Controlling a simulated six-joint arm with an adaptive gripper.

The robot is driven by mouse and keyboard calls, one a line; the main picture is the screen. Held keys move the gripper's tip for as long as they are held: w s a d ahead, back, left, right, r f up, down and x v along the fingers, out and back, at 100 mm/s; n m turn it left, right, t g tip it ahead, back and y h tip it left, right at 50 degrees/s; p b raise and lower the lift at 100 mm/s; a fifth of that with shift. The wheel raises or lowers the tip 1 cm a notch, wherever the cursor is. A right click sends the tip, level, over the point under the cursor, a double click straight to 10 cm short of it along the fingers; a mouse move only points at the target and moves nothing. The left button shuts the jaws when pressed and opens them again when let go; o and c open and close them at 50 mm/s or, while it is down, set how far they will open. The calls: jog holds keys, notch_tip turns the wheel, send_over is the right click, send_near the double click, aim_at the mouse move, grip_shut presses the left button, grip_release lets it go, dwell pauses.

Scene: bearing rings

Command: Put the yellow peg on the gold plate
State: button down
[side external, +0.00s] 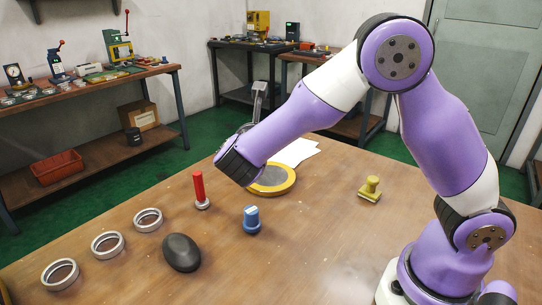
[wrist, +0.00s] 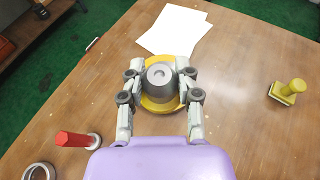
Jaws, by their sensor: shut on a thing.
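The yellow peg (side external: 370,188) stands upright on the bare table at the right, well apart from my gripper; it also shows in the wrist view (wrist: 289,91). The gold plate (side external: 289,186) lies on the table, a round disc with a gold rim and grey middle, partly hidden by my arm in the side view. In the wrist view the plate's rim (wrist: 153,107) shows behind my gripper (wrist: 160,68). My gripper is shut on a grey round piece (wrist: 158,88) with a pale ringed top, seen in front of the plate. Its height above the plate is unclear.
A red peg (side external: 199,189), a blue peg (side external: 251,219), a dark oval object (side external: 181,253) and three metal rings (side external: 107,244) are on the left half. White paper (side external: 296,150) lies behind the plate. Table around the yellow peg is clear.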

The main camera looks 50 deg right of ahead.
jog(key=a+n+t, duration=0.1)
jog(key=a, duration=0.3)
send_over(270, 176)
jog(key=shift+y, duration=0.4)
notch_tip(270, 176, down, 6)
jog(key=shift+w+f, duration=0.1)
jog(key=shift+f, duration=2.15)
jog(key=shift+f, duration=0.15)
jog(key=c, duration=0.6)
grip_release()
jog(key=shift+o, duration=0.2)
